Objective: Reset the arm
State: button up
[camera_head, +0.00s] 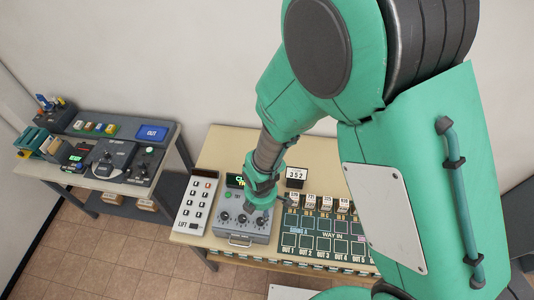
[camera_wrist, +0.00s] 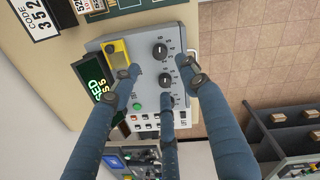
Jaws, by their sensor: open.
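My arm reaches down in the head view. My gripper (camera_head: 262,199) is over the grey control box (camera_head: 240,232) on the beige table. In the wrist view my gripper (camera_wrist: 163,80) has its blue-grey fingers spread, with nothing between them. The grey box (camera_wrist: 205,20) shows below the fingers, with black knobs (camera_wrist: 160,50), a green button (camera_wrist: 138,106) and a yellow part (camera_wrist: 112,50). A dark display (camera_wrist: 92,78) with green letters is partly hidden by a finger. I cannot tell whether a fingertip touches the box.
A white LIFT keypad (camera_head: 197,203) stands left of the box. A small sign reading 352 (camera_head: 297,173) and a dark WAY IN board (camera_head: 325,245) are to its right. A grey desk (camera_head: 165,130) with devices stands at left. Tiled floor (camera_head: 80,250) lies between.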

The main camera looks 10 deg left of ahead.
jog(key=w+d+r+m+t+b, duration=0.1)
jog(key=w+d+r+m+b, duration=0.2)
jog(key=d+r+m+b, duration=0.4)
jog(key=w+d+r+m+t+b, duration=0.1)
jog(key=w+d+r+m+b, duration=0.2)
jog(key=d+r+m+b, duration=0.35)
jog(key=s+d+r+m+t+b, duration=0.1)
jog(key=s+d+r+m+b, duration=0.2)
jog(key=s+d+m+b, duration=0.2)
jog(key=s+d+r+m+t+b, duration=0.2)
jog(key=s+d+m+b, duration=0.3)
jog(key=s+d, duration=0.3)
jog(key=shift+d+r+m, duration=0.55)
jog(key=shift+d+r, duration=0.35)
jog(key=shift+d, duration=0.8)
jog(key=shift+s, duration=0.1)
